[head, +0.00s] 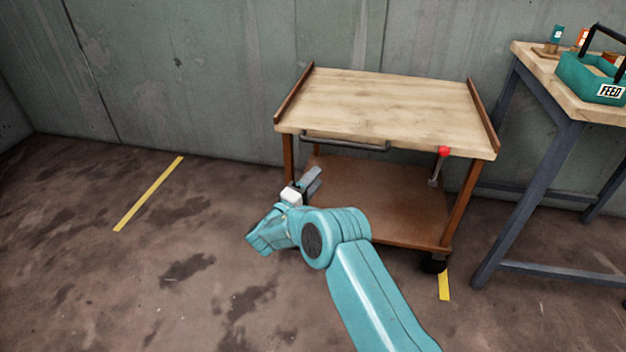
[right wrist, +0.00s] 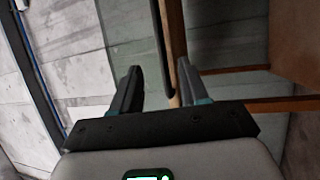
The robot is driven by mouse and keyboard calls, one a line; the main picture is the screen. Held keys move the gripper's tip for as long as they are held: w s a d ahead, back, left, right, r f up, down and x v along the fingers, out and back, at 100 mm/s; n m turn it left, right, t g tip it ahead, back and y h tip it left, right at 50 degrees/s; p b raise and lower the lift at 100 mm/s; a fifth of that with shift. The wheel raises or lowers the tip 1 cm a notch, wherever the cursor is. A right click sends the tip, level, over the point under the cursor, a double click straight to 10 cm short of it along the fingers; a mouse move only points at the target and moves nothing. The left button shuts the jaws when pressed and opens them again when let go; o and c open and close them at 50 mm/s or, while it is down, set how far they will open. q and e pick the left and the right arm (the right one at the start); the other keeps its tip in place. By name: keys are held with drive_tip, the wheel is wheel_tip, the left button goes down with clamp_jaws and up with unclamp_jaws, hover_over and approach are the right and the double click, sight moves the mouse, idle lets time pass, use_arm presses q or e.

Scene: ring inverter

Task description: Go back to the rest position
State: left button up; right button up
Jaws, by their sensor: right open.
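My right gripper (head: 312,180) is in front of the wooden cart, below the left part of its front edge in the head view. In the right wrist view its two fingers (right wrist: 157,90) stand apart with nothing between them. The cart (head: 390,105) has a bare wooden top with brown side rails, a lower brown shelf and a dark handle bar (head: 345,143) along its front. The bar also shows close to the fingers in the right wrist view (right wrist: 165,40); I cannot tell whether they touch. My left gripper is not in view.
A red-knobbed lever (head: 443,153) sits at the cart's front right. A workbench (head: 560,85) with a teal FEED box (head: 590,80) stands on the right. A yellow floor line (head: 149,193) lies at the left, where the floor is clear.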

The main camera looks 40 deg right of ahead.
idle(0.5)
drive_tip(key=s+a+f+n+g+y, duration=0.1)
drive_tip(key=s+f+y, duration=0.2)
drive_tip(key=f, duration=0.4)
drive_tip(key=s+a+f+n+g+y, duration=0.1)
drive_tip(key=s+f+n+g+y, duration=0.15)
drive_tip(key=f, duration=0.45)
drive_tip(key=s+a+f+g+y, duration=0.5)
drive_tip(key=s+a+f+y, duration=0.75)
drive_tip(key=s+a, duration=0.45)
drive_tip(key=s+a+r+m+t+y, duration=0.3)
drive_tip(key=s+a+m+y, duration=0.2)
drive_tip(key=s+a+m, duration=0.5)
wheel_tip(320, 180, up, 28)
drive_tip(key=s+a+n+p, duration=0.1)
drive_tip(key=s+n+p, duration=0.1)
drive_tip(key=p, duration=2.6)
drive_tip(key=shift+a+f, duration=0.2)
drive_tip(key=shift+f, duration=0.05)
